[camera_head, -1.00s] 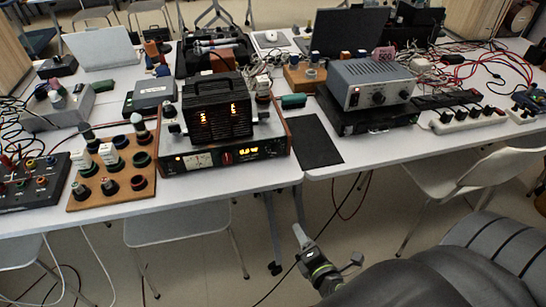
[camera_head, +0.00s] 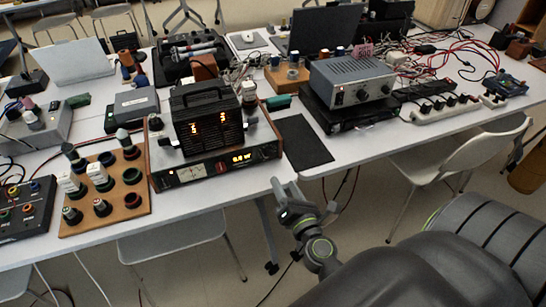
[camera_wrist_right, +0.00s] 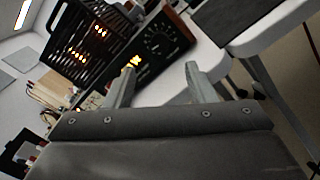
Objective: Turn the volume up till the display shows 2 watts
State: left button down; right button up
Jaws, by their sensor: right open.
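The amplifier (camera_head: 215,171) stands at the front edge of the left table, with wooden side panels, a pale meter and a red-lit button on its front. Its lit amber display (camera_head: 242,158) appears to read 0.0 W, though it is small. A dark round knob with scale marks (camera_wrist_right: 157,42) shows on the front in the right wrist view, beside the amber display. My right gripper (camera_head: 277,186) is in front of and below the amplifier's right end, near the table edge. In the wrist view its fingers (camera_wrist_right: 161,84) are apart with nothing between them. My left gripper is out of view.
A black cage-like unit with orange digits (camera_head: 207,125) sits on top of the amplifier. A wooden board of cups (camera_head: 118,207) stands at its left. A black mat (camera_head: 303,142) and a grey power supply (camera_head: 352,83) are at the right. A chair (camera_head: 460,155) stands at right.

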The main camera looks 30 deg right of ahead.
aim_at(270, 158)
jog(key=p+x, duration=0.1)
jog(key=x, duration=0.8)
jog(key=shift+w, duration=0.25)
jog(key=c, duration=1)
jog(key=shift+f+m, duration=0.1)
jog(key=shift+m, duration=0.3)
jog(key=m+b, duration=0.1)
jog(key=m, duration=0.2)
jog(key=m+b, duration=0.2)
jog(key=m, duration=0.3)
jog(key=shift+m+b, duration=0.55)
jog(key=shift+m, duration=0.55)
